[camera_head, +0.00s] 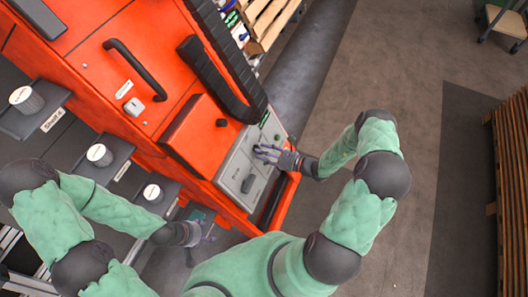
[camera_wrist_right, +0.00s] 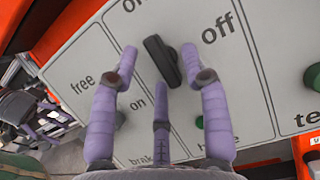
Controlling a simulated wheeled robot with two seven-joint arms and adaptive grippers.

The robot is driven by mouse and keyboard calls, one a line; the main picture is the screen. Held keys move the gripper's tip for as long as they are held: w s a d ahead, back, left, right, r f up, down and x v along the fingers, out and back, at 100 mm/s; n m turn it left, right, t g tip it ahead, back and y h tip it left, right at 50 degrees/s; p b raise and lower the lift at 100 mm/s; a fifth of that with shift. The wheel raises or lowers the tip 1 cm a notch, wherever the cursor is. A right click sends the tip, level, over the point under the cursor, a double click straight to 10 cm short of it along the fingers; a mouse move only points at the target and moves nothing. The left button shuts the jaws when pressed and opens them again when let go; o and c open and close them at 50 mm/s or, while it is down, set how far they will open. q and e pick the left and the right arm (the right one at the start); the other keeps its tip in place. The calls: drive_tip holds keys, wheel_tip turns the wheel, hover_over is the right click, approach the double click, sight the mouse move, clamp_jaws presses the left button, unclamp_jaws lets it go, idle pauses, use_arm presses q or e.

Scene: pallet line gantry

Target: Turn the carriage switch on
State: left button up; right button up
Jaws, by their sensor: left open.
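A grey control panel (camera_head: 232,176) is on the side of the red machine. In the right wrist view, a black switch handle (camera_wrist_right: 162,60) stands on this panel (camera_wrist_right: 85,60), tilted with its upper end to the left. Large lettering, including "off", is above and right of it. I cannot read a carriage label. My right gripper (camera_wrist_right: 160,62) is open, with fingers left and right of the handle and a third below it. Contact is unclear. In the head view, the right gripper (camera_head: 262,153) is at the panel. My left gripper (camera_head: 205,233) is open, low beside the machine.
A green button (camera_wrist_right: 313,76) is at the right in the wrist view. Labelled shelves with round-topped items (camera_head: 99,154) are at the left. Wooden pallets (camera_head: 512,170) stand right; the floor between is clear.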

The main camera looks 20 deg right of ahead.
drive_tip(key=v, duration=1.2)
idle(0.5)
